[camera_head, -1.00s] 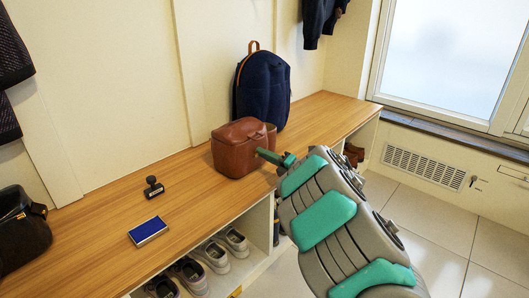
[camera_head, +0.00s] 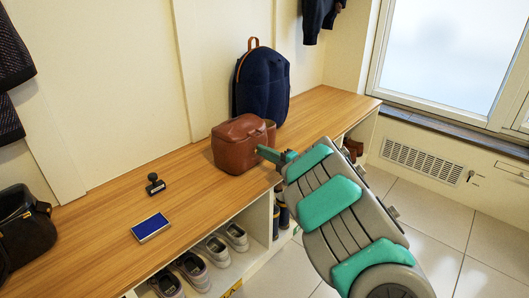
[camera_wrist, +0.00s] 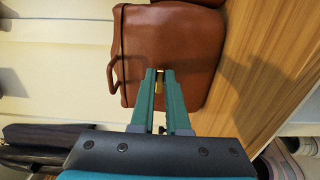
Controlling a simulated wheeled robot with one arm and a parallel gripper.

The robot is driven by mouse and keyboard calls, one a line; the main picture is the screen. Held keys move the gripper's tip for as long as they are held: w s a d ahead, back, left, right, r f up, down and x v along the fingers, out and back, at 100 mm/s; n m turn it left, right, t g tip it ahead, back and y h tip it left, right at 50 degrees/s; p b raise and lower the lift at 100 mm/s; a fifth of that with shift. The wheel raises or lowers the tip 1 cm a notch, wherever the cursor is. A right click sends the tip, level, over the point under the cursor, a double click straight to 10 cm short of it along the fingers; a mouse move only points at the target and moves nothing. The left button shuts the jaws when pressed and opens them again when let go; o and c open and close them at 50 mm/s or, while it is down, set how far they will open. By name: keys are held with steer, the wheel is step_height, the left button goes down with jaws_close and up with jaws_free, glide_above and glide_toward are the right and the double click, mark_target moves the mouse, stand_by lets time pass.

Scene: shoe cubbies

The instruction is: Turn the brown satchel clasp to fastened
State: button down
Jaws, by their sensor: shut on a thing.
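The brown satchel (camera_head: 236,148) stands upright on the wooden bench top. It also shows in the wrist view (camera_wrist: 197,42), turned sideways, with its handle to the left. Its small brass clasp (camera_wrist: 159,84) shows between my fingertips in the wrist view. My gripper (camera_wrist: 160,77) is shut on the clasp, with its green fingers against the front of the satchel. In the head view my gripper (camera_head: 262,152) reaches the satchel's right front side, and the clasp is hidden there. I cannot tell which way the clasp is turned.
A navy backpack (camera_head: 262,84) stands behind the satchel. A stamp (camera_head: 155,184) and a blue ink pad (camera_head: 150,228) lie on the bench (camera_head: 105,217) to the left. A black bag (camera_head: 24,226) sits at far left. Shoes (camera_head: 216,249) fill cubbies below.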

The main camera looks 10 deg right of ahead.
steer(key=c, duration=0.9)
jaws_free()
steer(key=v, duration=0.8)
